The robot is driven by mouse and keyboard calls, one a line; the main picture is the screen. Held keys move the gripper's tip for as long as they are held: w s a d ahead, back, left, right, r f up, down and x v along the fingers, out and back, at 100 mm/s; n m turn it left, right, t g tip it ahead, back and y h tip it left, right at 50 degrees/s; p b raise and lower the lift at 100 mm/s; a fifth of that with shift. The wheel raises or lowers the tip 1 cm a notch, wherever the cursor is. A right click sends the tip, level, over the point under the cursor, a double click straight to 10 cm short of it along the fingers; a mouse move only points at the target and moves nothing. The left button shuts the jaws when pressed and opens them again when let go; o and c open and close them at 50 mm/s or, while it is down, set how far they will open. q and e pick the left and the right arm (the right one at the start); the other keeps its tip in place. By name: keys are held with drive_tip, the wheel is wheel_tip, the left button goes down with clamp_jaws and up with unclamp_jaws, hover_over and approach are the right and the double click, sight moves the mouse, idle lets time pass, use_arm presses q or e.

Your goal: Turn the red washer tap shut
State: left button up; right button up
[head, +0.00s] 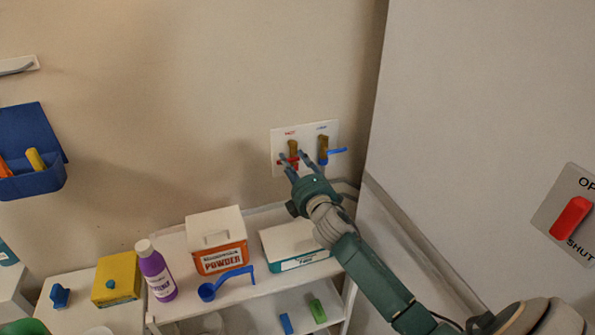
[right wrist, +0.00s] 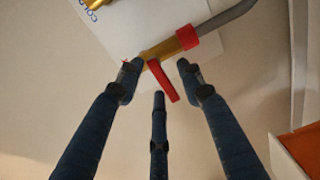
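The red washer tap (head: 293,146) is a brass valve with a red lever, on a white wall plate (head: 281,137). The blue-levered tap (head: 323,146) is beside it on the right. My right gripper (head: 294,161) is at the red tap, and its fingers partly hide the lever in the head view. In the right wrist view the red lever (right wrist: 162,80) sticks out at an angle from the brass body, between the spread fingers of my right gripper (right wrist: 158,75). The fingers are open, and I cannot tell whether any touches the lever. My left gripper is not in view.
A grey hose (right wrist: 232,17) with a red collar (right wrist: 187,38) leaves the valve. Below the plate, a shelf holds a powder box (head: 218,240), a white-and-teal box (head: 295,245), a blue scoop (head: 225,283) and a purple bottle (head: 157,273). A tall pale panel (head: 470,130) stands close on the right.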

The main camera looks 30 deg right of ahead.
drive_tip(key=v, duration=1.1)
drive_tip(key=shift+s+a, duration=0.15)
drive_tip(key=shift+s, duration=0.2)
drive_tip(key=shift+f, duration=0.1)
